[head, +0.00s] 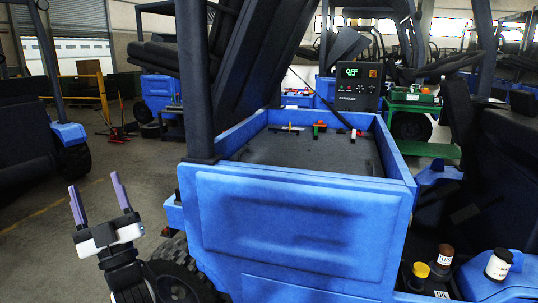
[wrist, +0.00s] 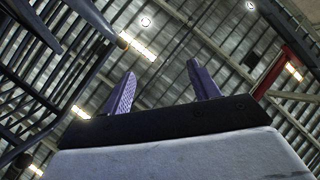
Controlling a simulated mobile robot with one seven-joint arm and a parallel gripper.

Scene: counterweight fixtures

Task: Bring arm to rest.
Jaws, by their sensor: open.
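My gripper (head: 98,199) is at the lower left of the head view, in front of and to the left of the blue forklift (head: 295,225). Its two purple fingers point upward and stand apart, with nothing between them. In the wrist view my gripper (wrist: 163,90) also shows open and empty, with the hall roof and its lamps behind it. No part of the forklift touches the fingers.
The forklift's open compartment (head: 225,140) holds small red, green and yellow parts. A control box (head: 357,85) reading OFF stands behind it. Small capped containers, one yellow-capped (head: 420,270), stand at lower right. Bare floor (head: 50,215) lies left of the gripper.

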